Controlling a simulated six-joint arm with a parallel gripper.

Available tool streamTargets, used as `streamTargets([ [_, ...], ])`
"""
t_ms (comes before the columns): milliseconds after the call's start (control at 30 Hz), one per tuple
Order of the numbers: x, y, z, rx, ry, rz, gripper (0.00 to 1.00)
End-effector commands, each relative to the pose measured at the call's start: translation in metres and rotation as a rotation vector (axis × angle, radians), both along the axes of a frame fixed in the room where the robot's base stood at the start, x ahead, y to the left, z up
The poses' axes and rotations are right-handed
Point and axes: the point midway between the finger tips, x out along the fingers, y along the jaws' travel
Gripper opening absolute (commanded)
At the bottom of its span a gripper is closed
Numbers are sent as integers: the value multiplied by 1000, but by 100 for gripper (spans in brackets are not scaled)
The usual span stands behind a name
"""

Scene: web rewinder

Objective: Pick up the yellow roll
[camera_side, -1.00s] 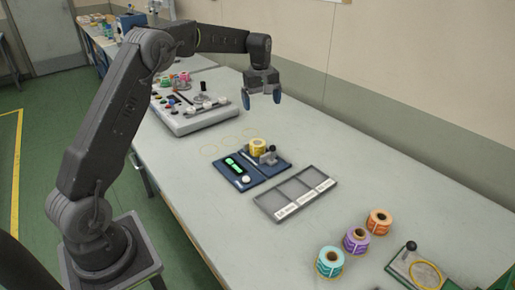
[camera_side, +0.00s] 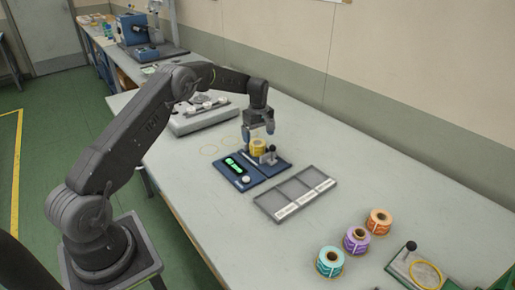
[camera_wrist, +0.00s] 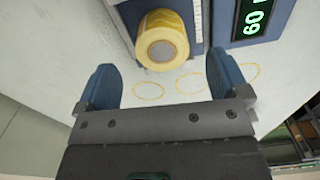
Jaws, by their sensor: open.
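The yellow roll (camera_side: 257,147) stands upright on the blue fixture with a green-lit display (camera_side: 252,171). In the wrist view the yellow roll (camera_wrist: 162,42) shows its pale core, beyond the fingertips and between their lines. My gripper (camera_side: 258,131) is just above the roll in the side view, pointing down. In the wrist view my gripper (camera_wrist: 164,82) has its two blue fingers wide apart with nothing between them. The fingers do not enclose the roll in the wrist view; contact cannot be told from the side view.
Teal (camera_side: 330,262), purple (camera_side: 356,240) and orange (camera_side: 379,221) rolls stand nearer the front. A small lever with a black knob (camera_side: 271,149) rises beside the yellow roll. Yellow rings mark the table beyond the fixture.

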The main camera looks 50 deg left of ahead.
Motion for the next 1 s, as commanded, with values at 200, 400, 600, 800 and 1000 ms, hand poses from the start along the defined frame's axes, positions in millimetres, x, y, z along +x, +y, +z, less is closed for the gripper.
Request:
streamTargets([
  [200, -2, 0, -23, -2, 5, 0, 93],
  [400, -2, 1, -49, -2, -1, -2, 93],
  [600, -2, 0, -51, -1, -2, -2, 93],
  [800, -2, 0, -51, -1, -2, -2, 78],
  [1000, -2, 0, -51, -1, -2, -2, 59],
])
